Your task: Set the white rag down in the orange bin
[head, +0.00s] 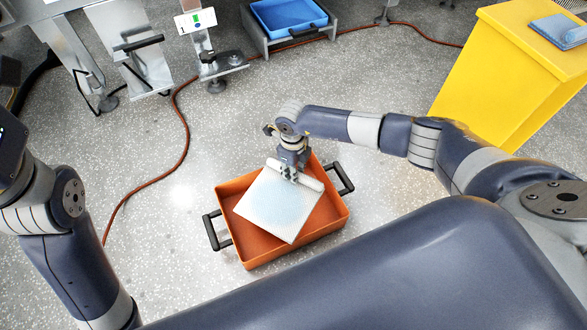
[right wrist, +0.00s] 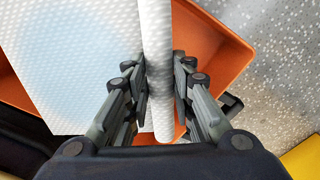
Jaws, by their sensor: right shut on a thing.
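The white rag (head: 279,208) is a flat, dimpled square with a faint blue tint in its middle and a rolled or folded edge. My right gripper (head: 291,174) is shut on that folded edge. In the right wrist view the rag (right wrist: 75,60) spreads to the left, and its fold runs between the fingers of the gripper (right wrist: 162,82). The orange bin (head: 247,252) stands on the floor with black handles at two ends. The rag is over the bin's opening; I cannot tell whether it touches the bin's floor. The bin's wall also shows in the right wrist view (right wrist: 220,45). My left gripper is out of view.
A yellow cabinet (head: 505,75) with a folded blue cloth (head: 560,30) on top stands at the right. A blue tote (head: 288,15) sits on a grey stand at the back. An orange hose (head: 183,135) crosses the speckled floor. Metal machine legs stand at the back left.

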